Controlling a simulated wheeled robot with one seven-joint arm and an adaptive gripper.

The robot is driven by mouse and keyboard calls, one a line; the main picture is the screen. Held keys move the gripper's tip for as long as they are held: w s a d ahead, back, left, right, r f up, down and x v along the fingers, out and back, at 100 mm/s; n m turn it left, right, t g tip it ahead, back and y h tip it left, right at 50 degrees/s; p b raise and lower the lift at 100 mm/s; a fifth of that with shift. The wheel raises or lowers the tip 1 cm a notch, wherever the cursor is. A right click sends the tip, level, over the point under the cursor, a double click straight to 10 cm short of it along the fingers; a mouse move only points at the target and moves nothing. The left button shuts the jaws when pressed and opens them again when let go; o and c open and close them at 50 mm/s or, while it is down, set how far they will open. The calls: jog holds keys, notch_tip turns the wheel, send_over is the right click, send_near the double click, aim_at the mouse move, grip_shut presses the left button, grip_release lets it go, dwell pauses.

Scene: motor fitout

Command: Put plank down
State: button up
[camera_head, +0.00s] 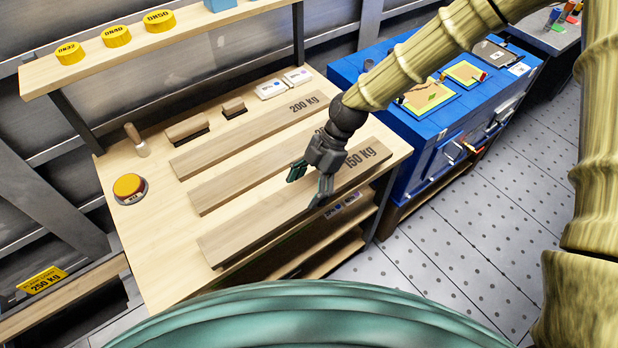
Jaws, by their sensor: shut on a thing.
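A wooden plank marked 150 Kg (260,220) lies level along the front edge of the wooden workbench (160,265). My gripper (308,188) is shut on this plank near its middle, with one finger on each side. I cannot tell whether the plank rests on the bench top or hangs just above it. Behind it, a second plank (225,186) lies roughly parallel, its marking mostly hidden by my gripper. A third plank marked 200 Kg (215,148) lies farther back.
A yellow button (128,186) and an upright wooden handle (135,138) stand at the bench's left. Small wooden blocks (187,128) and white boxes (271,89) line the back. A shelf (100,58) with yellow discs is above. A blue cabinet (425,125) stands right.

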aim_at(308, 177)
jog(key=w, duration=0.2)
jog(key=w+p, duration=0.1)
jog(key=w, duration=0.1)
jog(key=shift+w+d+f, duration=0.1)
jog(key=shift+d+f, duration=0.15)
jog(key=shift+f+p, duration=0.75)
jog(key=shift+f, duration=1)
jog(key=o, duration=1.4)
jog(key=shift+f, duration=0.1)
jog(key=shift+r, duration=0.2)
jog(key=b+v, duration=0.3)
jog(key=v, duration=0.9)
jog(key=shift+f, duration=0.1)
